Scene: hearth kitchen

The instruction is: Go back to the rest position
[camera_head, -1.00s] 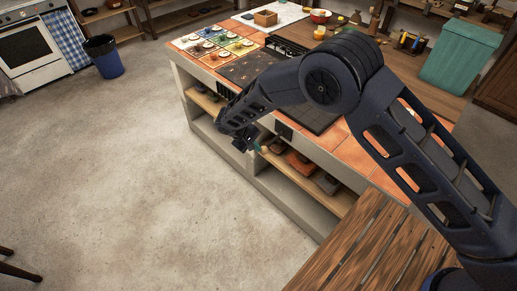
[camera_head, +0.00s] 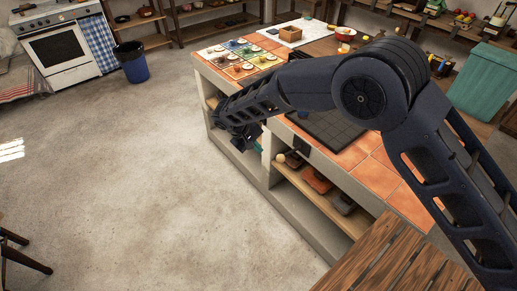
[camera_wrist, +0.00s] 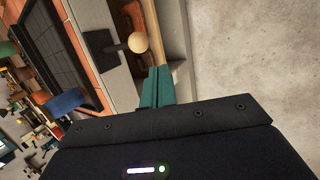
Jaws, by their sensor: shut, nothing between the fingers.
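My gripper (camera_head: 257,146) hangs at the end of my bent arm, beside the open front of the kitchen island (camera_head: 312,213). In the wrist view its two green fingers (camera_wrist: 157,88) are pressed together with nothing between them. The fingers point toward the island's shelf side and the floor. A round pale knob (camera_wrist: 138,43) on a dark plate shows just beyond the fingertips; I cannot tell how near it is. My arm hides part of the island top.
The island's shelf holds several dark and reddish items (camera_head: 316,179). A slatted wooden surface (camera_head: 385,255) is at the front right. A blue bin (camera_head: 132,63) and a white stove (camera_head: 60,45) stand at the back left. The concrete floor (camera_head: 140,190) on the left is clear.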

